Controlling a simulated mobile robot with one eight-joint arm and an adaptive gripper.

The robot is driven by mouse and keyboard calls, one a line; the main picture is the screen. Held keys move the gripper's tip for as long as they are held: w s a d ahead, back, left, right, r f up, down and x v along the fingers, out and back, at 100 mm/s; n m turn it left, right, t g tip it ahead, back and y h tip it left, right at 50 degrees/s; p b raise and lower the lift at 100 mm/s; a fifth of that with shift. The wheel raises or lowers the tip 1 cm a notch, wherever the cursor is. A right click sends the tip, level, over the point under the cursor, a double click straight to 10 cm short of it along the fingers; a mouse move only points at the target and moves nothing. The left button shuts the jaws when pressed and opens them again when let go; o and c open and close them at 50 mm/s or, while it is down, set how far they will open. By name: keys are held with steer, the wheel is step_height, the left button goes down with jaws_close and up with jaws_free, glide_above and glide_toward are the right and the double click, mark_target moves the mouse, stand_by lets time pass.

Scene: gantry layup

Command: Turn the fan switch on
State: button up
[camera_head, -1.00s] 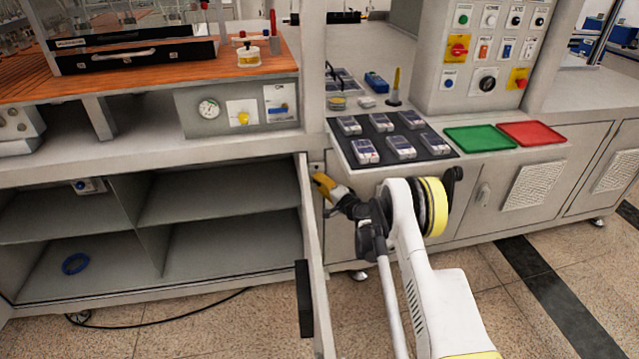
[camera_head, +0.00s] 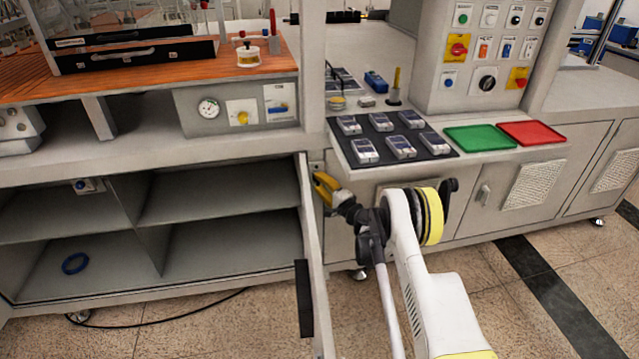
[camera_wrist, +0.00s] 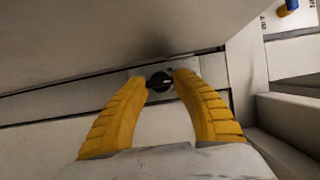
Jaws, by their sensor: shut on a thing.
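A small dark round knob (camera_wrist: 160,82) on a pale plate, likely the fan switch, sits on the cabinet front under the bench edge in the wrist view. A light mark shows on its face. My gripper (camera_wrist: 165,76) has its two yellow fingers closed on either side of the knob and is shut on it. In the head view my gripper (camera_head: 318,180) reaches the cabinet front just right of the open door's top. The knob cannot be made out there behind the fingers. No label on it is readable.
An open cabinet door (camera_head: 314,250) stands close left of my gripper. Left of it are open shelves with a blue ring (camera_head: 75,263). Above is the bench with a dark mat (camera_head: 428,149) of grey devices, a green tray (camera_head: 480,138) and a red tray (camera_head: 531,133).

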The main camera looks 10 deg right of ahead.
steer(key=o, duration=0.9)
steer(key=shift+a, duration=0.1)
steer(key=v, duration=1.2)
steer(key=shift+w, duration=0.1)
